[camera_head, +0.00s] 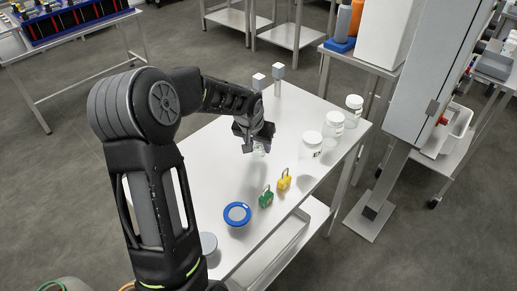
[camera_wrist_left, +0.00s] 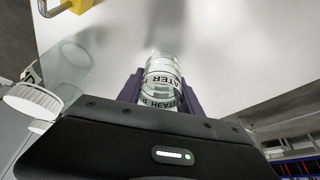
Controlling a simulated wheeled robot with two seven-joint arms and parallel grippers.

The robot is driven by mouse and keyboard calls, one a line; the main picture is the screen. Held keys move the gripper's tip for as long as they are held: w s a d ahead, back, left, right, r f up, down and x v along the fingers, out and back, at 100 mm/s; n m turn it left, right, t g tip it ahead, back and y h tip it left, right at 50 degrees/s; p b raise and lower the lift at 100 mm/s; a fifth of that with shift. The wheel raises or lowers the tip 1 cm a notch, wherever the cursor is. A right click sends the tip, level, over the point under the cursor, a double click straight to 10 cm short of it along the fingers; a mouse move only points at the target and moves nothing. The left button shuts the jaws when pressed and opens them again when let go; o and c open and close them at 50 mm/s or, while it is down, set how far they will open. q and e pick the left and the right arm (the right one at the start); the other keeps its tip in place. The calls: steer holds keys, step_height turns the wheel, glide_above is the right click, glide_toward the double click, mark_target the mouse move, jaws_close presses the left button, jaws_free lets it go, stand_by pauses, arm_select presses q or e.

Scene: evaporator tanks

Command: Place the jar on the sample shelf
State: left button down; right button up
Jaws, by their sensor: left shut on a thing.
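My left gripper (camera_head: 258,147) is over the white table, its fingers pointing down. It is shut on a clear jar (camera_wrist_left: 163,80) with dark lettering on its band, seen between the fingers in the left wrist view. In the head view only a small pale part of the jar (camera_head: 260,150) shows under the gripper. I cannot tell whether the jar touches the table. No shelf is clearly marked as the sample shelf; a pale lower shelf (camera_head: 290,247) shows beneath the table. My right gripper is not in view.
Three white-lidded jars (camera_head: 333,123) line the table's (camera_head: 228,150) right side. A yellow padlock (camera_head: 284,181), a green padlock (camera_head: 266,197) and a blue-rimmed round item (camera_head: 237,214) lie nearer. A grey column stands at right.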

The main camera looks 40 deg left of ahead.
arm_select(q)
steer(key=shift+f, duration=1.05)
steer(key=shift+f, duration=0.2)
steer(key=c, duration=0.8)
jaws_free()
steer(key=shift+r, duration=0.1)
steer(key=shift+r, duration=0.15)
steer(key=b+v, duration=0.1)
steer(key=v, duration=1.1)
